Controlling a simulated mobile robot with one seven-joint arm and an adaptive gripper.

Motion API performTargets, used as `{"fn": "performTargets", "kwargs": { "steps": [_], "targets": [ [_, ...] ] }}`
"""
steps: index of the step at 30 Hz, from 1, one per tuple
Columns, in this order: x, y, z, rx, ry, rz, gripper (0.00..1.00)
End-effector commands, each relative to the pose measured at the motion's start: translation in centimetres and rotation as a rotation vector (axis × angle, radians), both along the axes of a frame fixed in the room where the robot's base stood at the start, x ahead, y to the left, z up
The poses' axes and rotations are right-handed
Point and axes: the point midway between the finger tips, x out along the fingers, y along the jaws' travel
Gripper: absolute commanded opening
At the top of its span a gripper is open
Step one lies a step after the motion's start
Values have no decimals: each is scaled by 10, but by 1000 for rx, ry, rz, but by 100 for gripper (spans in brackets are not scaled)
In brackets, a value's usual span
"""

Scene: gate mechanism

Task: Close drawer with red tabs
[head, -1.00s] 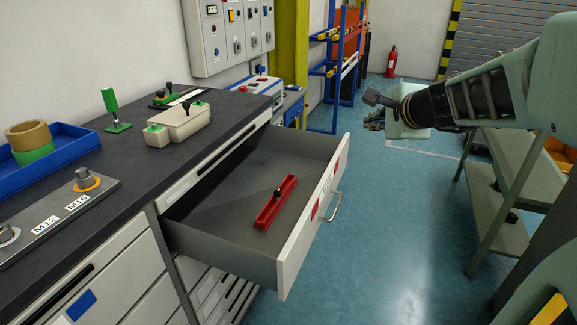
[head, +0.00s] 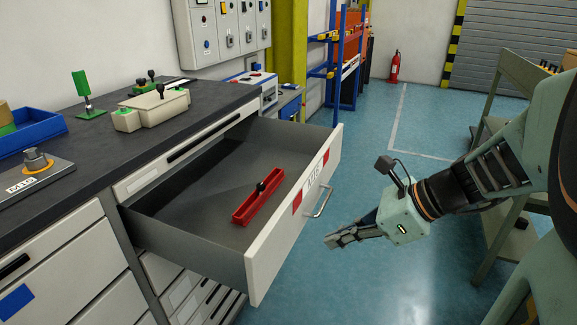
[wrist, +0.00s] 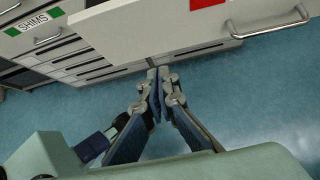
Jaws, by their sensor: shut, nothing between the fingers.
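The drawer with red tabs (head: 268,262) is pulled far out of the dark-topped workbench. Its white front carries two red tabs and a metal bar handle (head: 321,202). A red tray-like part with a black knob (head: 258,195) lies inside it. My gripper (head: 328,243) is shut and empty, in front of the drawer front and a little right of and below the handle, apart from it. In the wrist view the shut fingertips (wrist: 157,72) point toward the cabinet, with the handle (wrist: 272,23) and a red tab (wrist: 207,3) above and right of them.
The bench top (head: 60,140) holds a blue bin (head: 30,133), a pale box (head: 155,108) and a green-handled clamp (head: 84,92). In the wrist view another drawer front has a green-edged SHIMS label (wrist: 32,22). A green shelf rack (head: 510,75) stands right. Blue floor between is clear.

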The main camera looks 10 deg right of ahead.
Motion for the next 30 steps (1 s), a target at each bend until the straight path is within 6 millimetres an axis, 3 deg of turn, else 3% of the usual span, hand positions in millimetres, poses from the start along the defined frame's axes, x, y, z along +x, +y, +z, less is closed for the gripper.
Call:
{"fn": "performTargets", "kwargs": {
  "steps": [3,10,18,30],
  "targets": [
    [9,17,-23,1,2,4,0],
    [26,47,-57,0,1,4,0],
    [44,75,-53,-2,-3,2,0],
    [47,79,-52,-1,-2,0,0]
  ]
}}
